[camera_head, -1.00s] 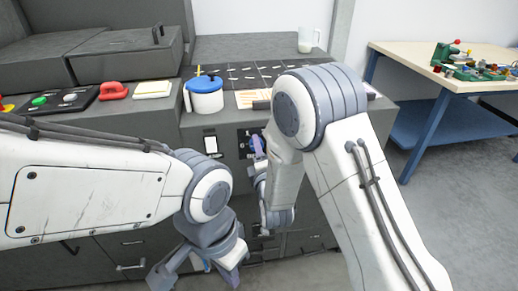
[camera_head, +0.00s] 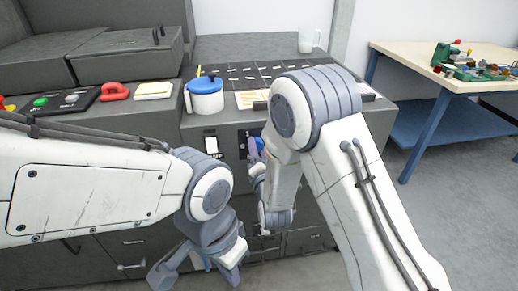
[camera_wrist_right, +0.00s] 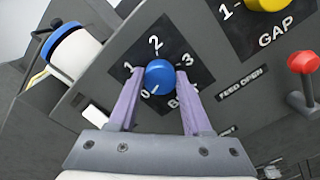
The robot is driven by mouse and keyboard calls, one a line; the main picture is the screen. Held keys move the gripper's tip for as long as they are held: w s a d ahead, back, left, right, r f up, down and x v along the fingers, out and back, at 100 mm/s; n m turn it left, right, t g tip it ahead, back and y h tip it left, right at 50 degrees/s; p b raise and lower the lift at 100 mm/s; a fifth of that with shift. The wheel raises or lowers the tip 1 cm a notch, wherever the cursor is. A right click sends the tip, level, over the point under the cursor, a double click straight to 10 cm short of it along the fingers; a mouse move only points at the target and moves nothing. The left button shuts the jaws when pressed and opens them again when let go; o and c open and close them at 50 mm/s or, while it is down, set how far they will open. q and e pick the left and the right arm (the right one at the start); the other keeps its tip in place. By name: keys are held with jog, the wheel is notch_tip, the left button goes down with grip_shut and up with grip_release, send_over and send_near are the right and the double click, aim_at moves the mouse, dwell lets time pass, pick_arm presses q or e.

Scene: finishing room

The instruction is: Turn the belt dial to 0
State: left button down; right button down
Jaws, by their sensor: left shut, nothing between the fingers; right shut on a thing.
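The belt dial (camera_wrist_right: 159,77) is a round blue knob on a dark panel, ringed by the marks 0, 1, 2 and 3. A white line on its lower left edge points toward the 0. My right gripper (camera_wrist_right: 159,74) is shut on the dial, one purple finger on each side. The fingers partly hide the BELT label. In the head view, a bit of the dial (camera_head: 260,143) shows beside my right gripper (camera_head: 256,152), and my arm hides much of the panel. My left gripper (camera_head: 197,268) is low in front of the drawers, shut and empty.
In the wrist view, a yellow GAP dial (camera_wrist_right: 267,3) and a red-tipped lever (camera_wrist_right: 303,62) sit right of the belt dial. A white switch (camera_head: 211,145) is left of it. A blue-lidded pot (camera_head: 205,98) stands on the ledge above.

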jog(key=shift+f, duration=0.1)
jog(key=shift+c, duration=1.7)
grip_release()
jog(key=s+d+p, duration=0.1)
jog(key=s+p, duration=0.6)
jog(key=s, duration=0.3)
jog(key=shift+s+d+p, duration=0.15)
jog(key=shift+d+p, duration=0.1)
jog(key=shift+p, duration=0.1)
